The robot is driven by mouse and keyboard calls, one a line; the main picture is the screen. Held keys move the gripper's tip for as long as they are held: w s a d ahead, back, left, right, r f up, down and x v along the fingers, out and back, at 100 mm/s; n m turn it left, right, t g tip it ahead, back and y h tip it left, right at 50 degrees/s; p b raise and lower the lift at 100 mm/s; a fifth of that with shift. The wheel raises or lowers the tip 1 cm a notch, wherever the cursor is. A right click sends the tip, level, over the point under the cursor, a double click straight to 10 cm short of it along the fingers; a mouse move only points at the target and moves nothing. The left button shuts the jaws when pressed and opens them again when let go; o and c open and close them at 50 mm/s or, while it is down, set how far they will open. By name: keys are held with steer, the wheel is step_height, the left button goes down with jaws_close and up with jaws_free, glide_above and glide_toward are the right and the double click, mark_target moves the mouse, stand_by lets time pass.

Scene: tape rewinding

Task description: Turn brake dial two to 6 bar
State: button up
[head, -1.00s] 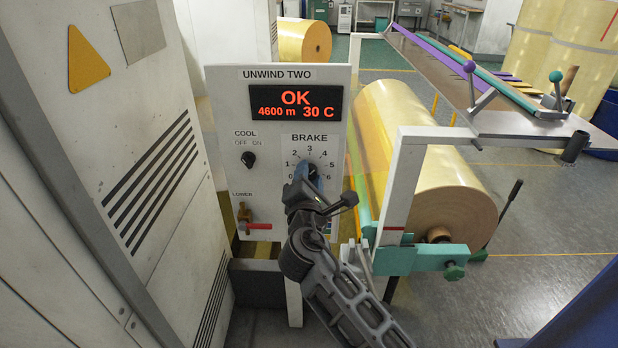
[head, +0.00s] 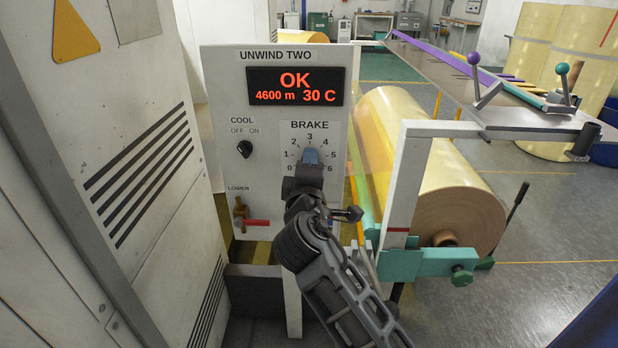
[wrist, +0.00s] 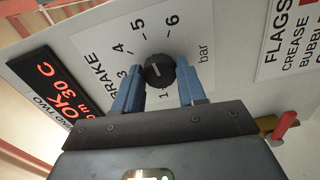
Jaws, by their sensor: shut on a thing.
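The white UNWIND TWO panel (head: 222,185) carries the BRAKE scale (head: 334,140), marked 0 to 6, in the head view. The brake dial (wrist: 160,71) is a round black knob with a short white mark, seen in the wrist view. The mark seems to point to the 3–4 side of the scale; its exact reading is unclear. My gripper (wrist: 160,80) has its blue fingers on either side of the knob and is shut on it. In the head view my gripper (head: 311,157) covers the dial.
The red display (head: 297,86) reads OK, 4600 m, 30 C. The black COOL knob (head: 245,149) and red-handled LOWER valve (head: 252,222) are left of the dial. A white post (head: 405,190) and film roll (head: 445,180) stand close on the right. A grey cabinet (head: 150,230) borders the left.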

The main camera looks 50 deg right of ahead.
steer(key=shift+f+m+b, duration=0.15)
steer(key=shift+m+b, duration=2.65)
steer(key=shift+m, duration=0.8)
steer(key=o, duration=1)
steer(key=shift+o, duration=0.2)
steer(key=v, duration=0.7)
steer(key=shift+s+a, duration=0.3)
